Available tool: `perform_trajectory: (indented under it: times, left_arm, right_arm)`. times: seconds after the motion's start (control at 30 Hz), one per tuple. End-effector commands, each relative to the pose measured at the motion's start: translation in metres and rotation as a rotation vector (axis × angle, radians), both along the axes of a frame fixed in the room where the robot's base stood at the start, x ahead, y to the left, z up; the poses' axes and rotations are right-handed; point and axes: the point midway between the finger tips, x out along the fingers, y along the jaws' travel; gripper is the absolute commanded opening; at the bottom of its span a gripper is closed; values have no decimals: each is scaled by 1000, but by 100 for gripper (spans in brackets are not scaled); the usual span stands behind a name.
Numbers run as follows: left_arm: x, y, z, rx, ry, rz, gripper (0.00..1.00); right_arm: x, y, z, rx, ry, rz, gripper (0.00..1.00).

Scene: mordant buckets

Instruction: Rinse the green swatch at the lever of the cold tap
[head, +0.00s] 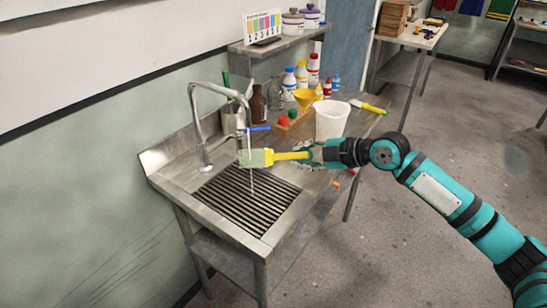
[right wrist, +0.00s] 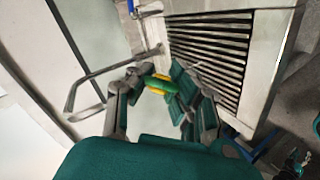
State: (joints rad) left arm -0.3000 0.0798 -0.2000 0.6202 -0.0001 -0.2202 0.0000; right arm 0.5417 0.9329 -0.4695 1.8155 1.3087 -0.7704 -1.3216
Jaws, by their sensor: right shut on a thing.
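In the head view, my right gripper (head: 306,153) is shut on the yellow handle (head: 288,156) of the holder carrying the pale green swatch (head: 255,158). The swatch is level above the sink grate (head: 248,198), beneath the spout of the steel tap (head: 197,118). A thin pale stream (head: 252,182) runs down at the swatch to the grate. A blue bar (head: 257,128), perhaps the cold lever, shows just above the swatch. In the right wrist view, yellow and green parts of the held thing (right wrist: 158,84) show between my fingers.
A white bucket (head: 331,120) stands close behind my right gripper. Bottles, a yellow funnel (head: 305,97) and a brown bottle (head: 258,105) crowd the back of the counter. Another yellow-handled green thing (head: 368,106) lies at the right. The floor at right is mostly clear.

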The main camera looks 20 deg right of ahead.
Motion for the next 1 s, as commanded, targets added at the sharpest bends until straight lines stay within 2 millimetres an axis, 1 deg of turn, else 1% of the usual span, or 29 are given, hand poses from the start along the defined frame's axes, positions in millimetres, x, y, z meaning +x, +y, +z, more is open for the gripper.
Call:
perform_trajectory:
  times: [0.1,0.33,0.73,1.0]
  left_arm:
    - [0,0,3,0,0,0,40]
    - [0,0,3,0,0,0,40]
    - [0,0,-3,0,0,0,40]
    - [0,0,-2,0,0,0,40]
  right_arm:
    - [-2,4,1,1,0,1,0]
    - [-3,5,0,0,0,0,0]
    - [2,-4,-1,0,-1,-1,0]
    - [2,-3,0,0,0,0,0]
